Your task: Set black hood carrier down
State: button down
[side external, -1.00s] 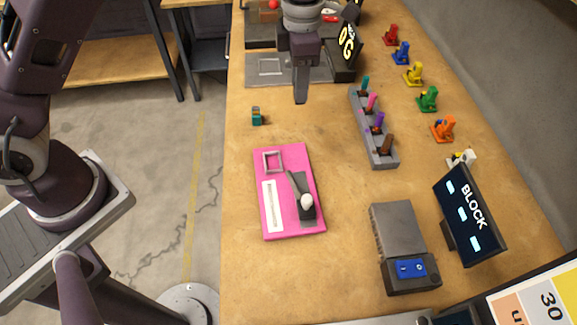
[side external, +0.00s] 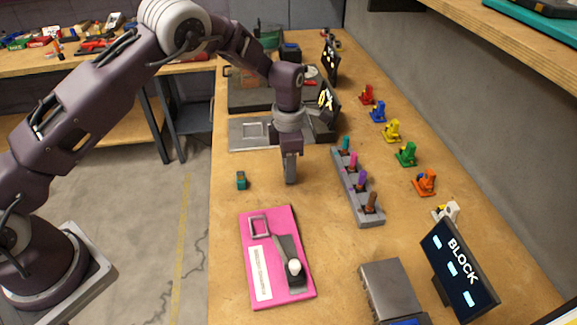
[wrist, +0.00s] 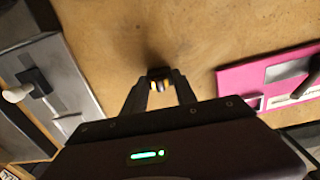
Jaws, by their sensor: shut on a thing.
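My gripper (side external: 290,181) points down over the bare wooden table, between the small teal block and the grey peg rack. In the wrist view, my gripper (wrist: 157,83) is shut on a small dark-topped piece with yellow and white parts, which I take as the black hood carrier (wrist: 158,75). The fingers hide much of it. In the side view I cannot make out the carrier between the fingers. I cannot tell whether it touches the table; a dark shadow lies close by it in the wrist view.
A teal block (side external: 241,180) stands left of my gripper. The peg rack (side external: 371,218) is to the right, the pink board (side external: 249,297) in front, a grey plate (side external: 240,142) behind. Several coloured pieces, such as the orange one (side external: 426,183), line the right side. Bare table surrounds my gripper.

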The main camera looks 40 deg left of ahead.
jog(key=shift+f, duration=0.1)
jog(key=c, duration=1)
grip_release()
jog(key=s+a+r+m+t, duration=0.1)
jog(key=s+r+m, duration=0.2)
jog(key=r, duration=0.8)
jog(key=s+a+r+m, duration=0.1)
jog(key=s+r+m, duration=0.15)
jog(key=r, duration=0.85)
jog(key=s+a+r+m+t+h, duration=0.1)
jog(key=s+a+r+m+t, duration=0.1)
jog(key=s+r+m, duration=0.75)
jog(key=s+a+f+m+t, duration=0.1)
jog(key=s+f+m, duration=0.1)
jog(key=s+m, duration=0.4)
jog(key=s+a+f+m+t+y, duration=0.1)
jog(key=s+m, duration=0.5)
jog(key=s, duration=0.7)
jog(key=shift+s+f+t, duration=0.25)
jog(key=shift+f+t, duration=0.05)
jog(key=shift+f, duration=0.35)
